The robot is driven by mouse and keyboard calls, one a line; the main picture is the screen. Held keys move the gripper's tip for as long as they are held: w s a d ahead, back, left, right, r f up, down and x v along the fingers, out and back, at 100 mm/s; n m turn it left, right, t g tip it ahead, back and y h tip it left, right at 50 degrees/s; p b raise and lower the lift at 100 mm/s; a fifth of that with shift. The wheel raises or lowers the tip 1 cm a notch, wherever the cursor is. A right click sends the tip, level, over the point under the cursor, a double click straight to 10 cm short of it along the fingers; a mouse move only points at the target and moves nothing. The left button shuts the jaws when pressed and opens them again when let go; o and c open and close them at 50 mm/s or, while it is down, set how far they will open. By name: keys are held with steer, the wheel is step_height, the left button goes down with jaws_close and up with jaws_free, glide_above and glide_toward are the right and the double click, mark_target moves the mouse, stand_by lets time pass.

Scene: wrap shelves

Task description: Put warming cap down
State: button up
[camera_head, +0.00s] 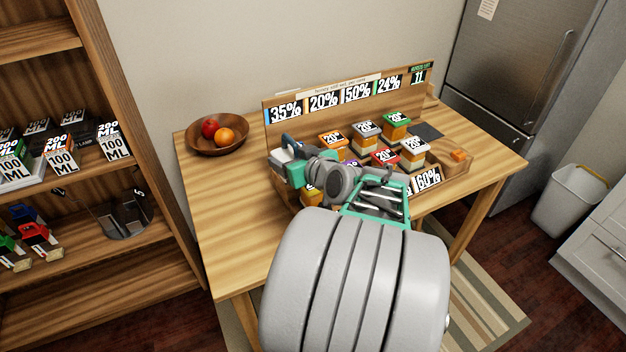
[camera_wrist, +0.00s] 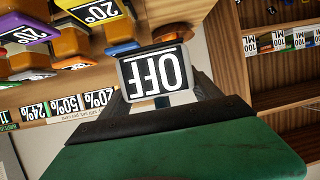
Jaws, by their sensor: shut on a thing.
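My gripper (camera_head: 287,150) is at the left end of a wooden rack (camera_head: 355,106) on the table. It also shows in the wrist view (camera_wrist: 157,82), where its two fingers are shut on a pale block with a black face reading "OFF" (camera_wrist: 155,74), upside down in that view. This block is the likely warming cap. In the head view a whitish block (camera_head: 280,157) shows at the fingertips, partly hidden by the gripper. Several jars with coloured tops marked 20° (camera_head: 397,120) stand in the rack. I cannot tell whether the held block touches anything below.
A wooden bowl (camera_head: 216,146) with red and orange fruit stands at the table's back left. The rack's back panel carries percent labels. A small orange block (camera_head: 458,155) lies at the rack's right end. A shelf unit (camera_head: 95,180) stands left. The table's left front (camera_head: 235,230) is clear.

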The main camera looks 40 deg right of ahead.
steer(key=s+d+r, duration=0.3)
steer(key=s+d, duration=0.2)
steer(key=s, duration=0.2)
steer(key=s+d+r, duration=0.3)
steer(key=s+d, duration=0.2)
steer(key=s, duration=0.2)
steer(key=shift+m+h, duration=0.3)
steer(key=w+a+f+p, duration=0.1)
steer(key=w+f, duration=0.3)
steer(key=w+a+f+p, duration=0.1)
steer(key=w+f, duration=0.3)
steer(key=w, duration=0.1)
steer(key=w+a+f+p, duration=0.1)
steer(key=w+f, duration=0.3)
steer(key=shift+w+a+f, duration=0.15)
steer(key=shift+a+f, duration=0.05)
steer(key=shift+a, duration=0.05)
steer(key=shift+f, duration=0.3)
steer(key=shift+f, duration=0.1)
steer(key=o, duration=1.4)
steer(key=shift+f, duration=0.15)
steer(key=shift+c, duration=0.2)
steer(key=o, duration=0.5)
steer(key=shift+c, duration=0.2)
